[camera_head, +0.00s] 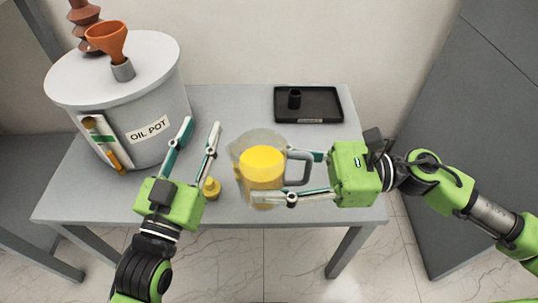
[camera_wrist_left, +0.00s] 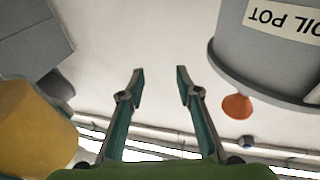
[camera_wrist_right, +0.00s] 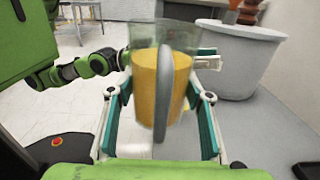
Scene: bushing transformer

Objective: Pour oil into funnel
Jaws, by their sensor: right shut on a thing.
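A clear pitcher (camera_head: 262,150) with yellow oil in it and a grey handle (camera_head: 299,168) appears upright at the front of the table. My right gripper (camera_head: 272,178) is shut on the pitcher, one finger on each side; the right wrist view shows the pitcher (camera_wrist_right: 158,88) between its fingers. An orange funnel (camera_head: 106,38) sits in a small grey neck (camera_head: 122,70) on the lid of the grey oil pot (camera_head: 170,95). My left gripper (camera_head: 201,123) is open and empty, between the pot and the pitcher.
A brown ribbed bushing (camera_head: 83,12) stands behind the funnel. A small yellow object (camera_head: 211,187) lies beside the left gripper. A black tray (camera_head: 322,104) with a small black cup (camera_head: 294,99) is at the back right.

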